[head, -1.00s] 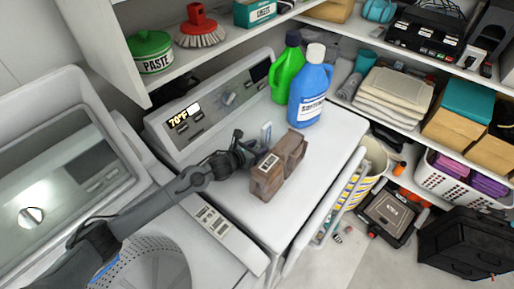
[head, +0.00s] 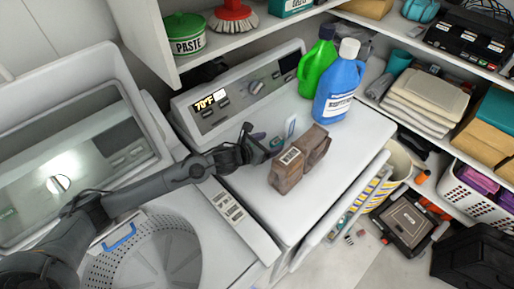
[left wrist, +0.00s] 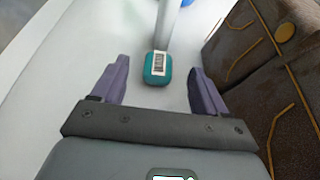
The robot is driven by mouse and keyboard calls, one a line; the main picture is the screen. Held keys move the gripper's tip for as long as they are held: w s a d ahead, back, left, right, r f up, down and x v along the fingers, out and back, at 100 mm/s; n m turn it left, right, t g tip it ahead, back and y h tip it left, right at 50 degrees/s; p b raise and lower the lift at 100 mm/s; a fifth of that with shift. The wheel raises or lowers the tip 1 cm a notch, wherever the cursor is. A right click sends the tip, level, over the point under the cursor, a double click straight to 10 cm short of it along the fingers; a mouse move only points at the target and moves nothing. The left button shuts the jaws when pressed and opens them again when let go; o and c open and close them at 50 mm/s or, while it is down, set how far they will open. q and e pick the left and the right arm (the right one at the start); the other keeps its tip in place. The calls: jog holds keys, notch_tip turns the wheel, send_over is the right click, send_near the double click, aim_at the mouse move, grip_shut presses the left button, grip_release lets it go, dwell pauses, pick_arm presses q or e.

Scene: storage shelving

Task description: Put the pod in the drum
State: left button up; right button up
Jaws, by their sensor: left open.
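The pod is a small teal rounded block (left wrist: 157,76) with a barcode label, lying on the white machine top. In the left wrist view it is between the tips of the two purple fingers, with a gap on each side. In the head view the pod (head: 277,142) shows just beyond my left gripper (head: 262,147). My left gripper is open and empty, low over the machine top; it also shows in the left wrist view (left wrist: 157,66). The drum (head: 151,252) is the open, perforated tub of the left machine, below my left arm. My right gripper is out of view.
A brown bag-like package (head: 298,165) stands close right of the gripper. Blue (head: 336,95) and green (head: 316,68) bottles stand farther back. A control panel (head: 240,86) rises behind.

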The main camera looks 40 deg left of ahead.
pick_arm(q)
jog(key=v, duration=0.4)
jog(key=shift+s, duration=0.1)
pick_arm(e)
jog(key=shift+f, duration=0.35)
pick_arm(q)
jog(key=shift+s+a+r, duration=0.15)
jog(key=shift+s, duration=0.2)
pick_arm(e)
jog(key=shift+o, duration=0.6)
pick_arm(q)
jog(key=shift+s+r+b, duration=0.25)
jog(key=shift+s+b, duration=0.05)
jog(key=shift+s, duration=0.1)
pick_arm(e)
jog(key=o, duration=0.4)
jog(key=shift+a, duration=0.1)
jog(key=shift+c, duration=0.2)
